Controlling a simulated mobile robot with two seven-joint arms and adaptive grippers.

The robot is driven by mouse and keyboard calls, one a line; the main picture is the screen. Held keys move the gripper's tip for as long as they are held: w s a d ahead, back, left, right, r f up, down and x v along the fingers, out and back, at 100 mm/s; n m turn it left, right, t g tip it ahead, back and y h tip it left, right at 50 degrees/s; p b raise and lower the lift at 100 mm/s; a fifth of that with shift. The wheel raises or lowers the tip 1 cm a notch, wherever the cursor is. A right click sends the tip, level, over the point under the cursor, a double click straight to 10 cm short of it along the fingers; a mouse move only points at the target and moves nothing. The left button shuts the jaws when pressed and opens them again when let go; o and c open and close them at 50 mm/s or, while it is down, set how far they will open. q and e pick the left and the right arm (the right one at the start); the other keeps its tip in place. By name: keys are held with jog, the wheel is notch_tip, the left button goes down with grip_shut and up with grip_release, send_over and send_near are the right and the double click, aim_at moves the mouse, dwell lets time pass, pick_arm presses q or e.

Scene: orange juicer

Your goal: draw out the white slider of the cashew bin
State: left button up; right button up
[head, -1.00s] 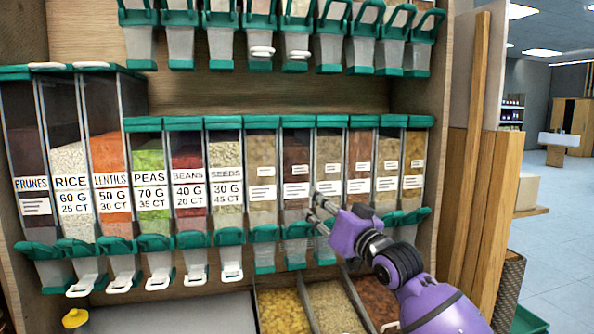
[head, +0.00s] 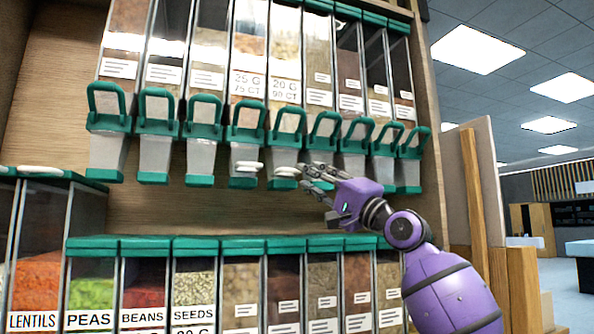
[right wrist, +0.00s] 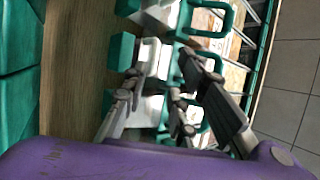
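Two bins in the upper row carry white sliders under their green-handled spouts: a left white slider (head: 246,168) and a right white slider (head: 286,172). The bins above them read 25 G, 75 CT (head: 248,83) and 20 G, 90 CT (head: 285,90); no name is readable, so I cannot tell which is the cashew bin. My right gripper (head: 305,176) is just right of the right slider, fingers pointing left. In the right wrist view its fingers (right wrist: 157,84) are apart, near white spout and slider parts (right wrist: 150,56). Contact is unclear. My left gripper is out of view.
A lower row of bins with green lids (head: 205,243) stands below, holding lentils, peas, beans and seeds. Other green handles (head: 323,135) hang close above my right gripper. A wooden side panel (head: 441,160) bounds the rack at right. Open floor lies beyond.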

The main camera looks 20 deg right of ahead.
aim_at(296, 173)
jog(key=x, duration=0.6)
jog(key=shift+w+f, duration=0.15)
jog(key=shift+f, duration=0.25)
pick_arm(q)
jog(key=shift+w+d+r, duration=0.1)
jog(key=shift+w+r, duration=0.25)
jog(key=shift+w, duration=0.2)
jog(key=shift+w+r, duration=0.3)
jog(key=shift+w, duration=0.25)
pick_arm(e)
jog(key=shift+w+f, duration=0.1)
jog(key=shift+w, duration=0.05)
jog(key=c, duration=0.5)
grip_shut()
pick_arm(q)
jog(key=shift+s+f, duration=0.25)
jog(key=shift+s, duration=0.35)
